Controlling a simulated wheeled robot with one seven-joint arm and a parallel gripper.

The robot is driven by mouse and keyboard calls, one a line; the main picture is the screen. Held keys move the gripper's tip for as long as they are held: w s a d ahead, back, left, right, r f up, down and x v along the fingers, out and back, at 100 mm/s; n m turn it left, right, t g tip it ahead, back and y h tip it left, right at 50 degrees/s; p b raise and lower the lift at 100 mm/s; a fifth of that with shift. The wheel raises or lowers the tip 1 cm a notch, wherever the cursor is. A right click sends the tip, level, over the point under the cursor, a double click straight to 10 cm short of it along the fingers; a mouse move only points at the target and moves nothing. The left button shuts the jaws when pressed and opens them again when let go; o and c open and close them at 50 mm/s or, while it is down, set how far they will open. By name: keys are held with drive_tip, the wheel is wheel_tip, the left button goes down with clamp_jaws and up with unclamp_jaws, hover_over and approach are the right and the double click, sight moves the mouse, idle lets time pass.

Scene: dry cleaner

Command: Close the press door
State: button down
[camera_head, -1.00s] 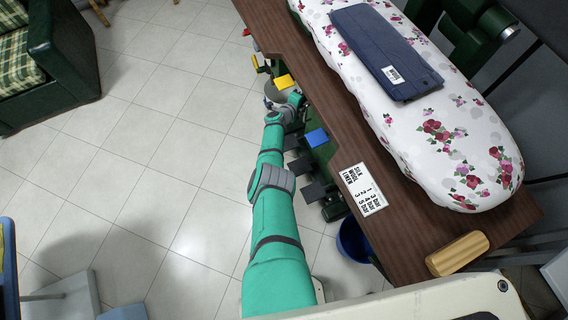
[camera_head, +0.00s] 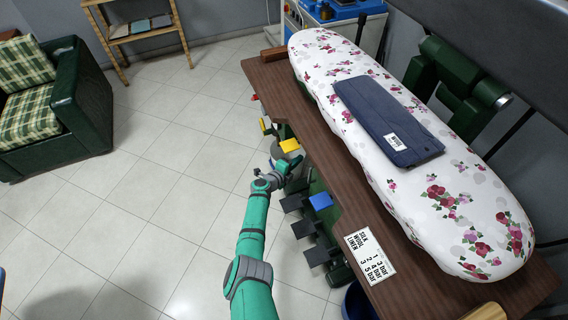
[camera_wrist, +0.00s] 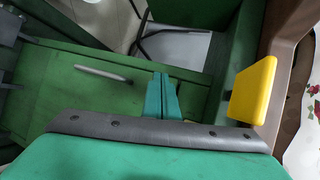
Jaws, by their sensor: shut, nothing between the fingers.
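The press has a floral padded board (camera_head: 400,165) on a brown wooden top (camera_head: 275,90), with a dark green body below. In the wrist view, a green panel (camera_wrist: 75,105) with a slim grey bar handle (camera_wrist: 103,75) lies left of my gripper; it looks like the press door, but how far it stands open I cannot tell. My gripper (camera_wrist: 162,97) is shut and empty, its fingers over the green surface, right of the handle and apart from it. In the head view, my gripper (camera_head: 268,180) is low beside the press's left side, and the door is not clearly visible there.
A yellow pad (camera_wrist: 254,90) sticks out close to the right of my gripper. Blue (camera_head: 320,201) and dark (camera_head: 302,228) pads jut out below the top's edge. A folded navy cloth (camera_head: 388,120) lies on the board. Tiled floor (camera_head: 150,190) at left is free.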

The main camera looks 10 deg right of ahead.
drive_tip(key=s+a+r, duration=0.1)
drive_tip(key=a+r, duration=0.1)
drive_tip(key=a, duration=0.3)
drive_tip(key=shift+s+a, duration=0.2)
drive_tip(key=shift+a, duration=0.15)
